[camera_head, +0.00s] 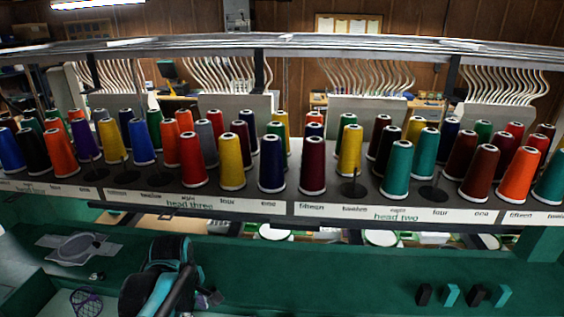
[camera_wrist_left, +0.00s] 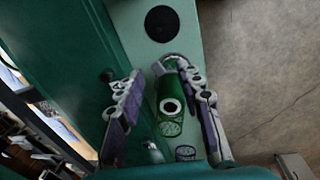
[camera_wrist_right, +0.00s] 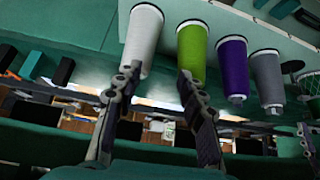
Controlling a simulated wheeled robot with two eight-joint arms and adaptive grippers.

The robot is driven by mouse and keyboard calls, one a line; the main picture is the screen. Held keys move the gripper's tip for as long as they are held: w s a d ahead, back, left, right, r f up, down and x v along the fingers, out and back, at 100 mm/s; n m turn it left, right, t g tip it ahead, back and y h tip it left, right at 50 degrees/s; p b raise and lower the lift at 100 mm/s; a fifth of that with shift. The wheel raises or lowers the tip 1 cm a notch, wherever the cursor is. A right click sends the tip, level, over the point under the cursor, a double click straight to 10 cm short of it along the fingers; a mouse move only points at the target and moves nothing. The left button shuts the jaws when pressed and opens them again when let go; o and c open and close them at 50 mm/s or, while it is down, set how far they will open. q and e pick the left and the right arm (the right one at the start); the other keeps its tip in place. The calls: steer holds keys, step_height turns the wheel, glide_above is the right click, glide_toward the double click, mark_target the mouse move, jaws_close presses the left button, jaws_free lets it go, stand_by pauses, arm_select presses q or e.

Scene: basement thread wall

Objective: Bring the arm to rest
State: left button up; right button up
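In the left wrist view my left gripper (camera_wrist_left: 160,78) is open, its fingers wide apart. A green thread cone (camera_wrist_left: 171,100) shows between the fingers on a pale green surface; I cannot tell whether they touch it. A black and teal link of my own arm (camera_head: 165,283) shows low in the head view. In the right wrist view my right gripper (camera_wrist_right: 158,75) is open with nothing between its fingers. A white cone (camera_wrist_right: 143,40) and a lime green cone (camera_wrist_right: 192,50) stand just beyond its fingertips. My right gripper is not seen in the head view.
A rack of many coloured thread cones (camera_head: 231,162) on a labelled shelf (camera_head: 240,205) spans the head view. Below it is a green surface (camera_head: 330,285) with small black and teal blocks (camera_head: 451,295). Purple (camera_wrist_right: 232,65) and grey (camera_wrist_right: 268,75) cones stand right of my right gripper.

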arm_select(q)
steer(key=s+d+f+m+t+b, duration=0.2)
steer(key=s+m, duration=0.2)
steer(key=m, duration=0.4)
steer(key=s+d+f+m+t+b, duration=0.2)
steer(key=s+m, duration=0.3)
steer(key=m, duration=0.3)
steer(key=shift+s+f+t+b, duration=0.3)
steer(key=shift+f+t+b, duration=0.3)
steer(key=shift+f+t, duration=0.2)
arm_select(e)
step_height(320, 180, down, 6)
arm_select(q)
steer(key=shift+d, duration=0.1)
arm_select(e)
steer(key=shift+s, duration=0.15)
